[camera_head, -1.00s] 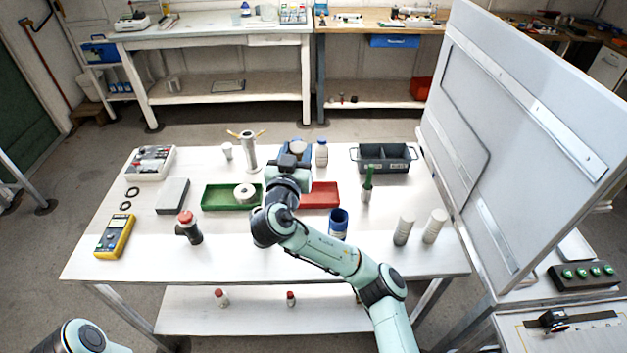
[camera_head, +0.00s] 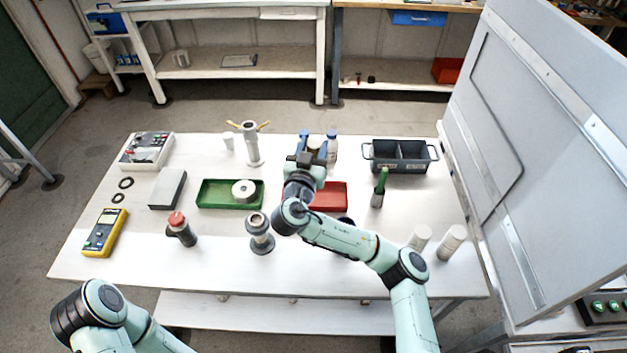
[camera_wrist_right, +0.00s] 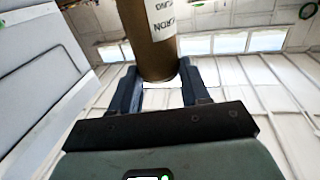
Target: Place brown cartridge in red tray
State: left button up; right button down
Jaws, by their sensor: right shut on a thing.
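The brown cartridge (camera_wrist_right: 150,40), with a white printed label, is held between the two fingers of my right gripper (camera_wrist_right: 162,88) in the right wrist view. In the head view my right gripper (camera_head: 314,146) is above the back of the table, beyond the red tray. The cartridge is mostly hidden there by the gripper. The red tray (camera_head: 330,196) lies on the table, its left part hidden behind my right arm. No cartridge shows in the visible part of the tray. My left arm shows at the lower left, but its gripper is out of view.
A green tray (camera_head: 215,195) with a ring-shaped part is left of the red tray. A blue-capped white bottle (camera_head: 332,150) stands close to the right gripper. A dark divided bin (camera_head: 400,157), a green-topped tool (camera_head: 380,188) and pale cylinders (camera_head: 451,242) are to the right.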

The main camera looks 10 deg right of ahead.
pick_arm(q)
jog(key=shift+s+f+b, duration=0.6)
jog(key=shift+s+f, duration=0.05)
jog(key=shift+f, duration=0.3)
pick_arm(e)
notch_tip(320, 180, down, 11)
jog(key=shift+w+f, duration=0.1)
jog(key=shift+f, duration=0.1)
jog(key=c, duration=0.5)
grip_release()
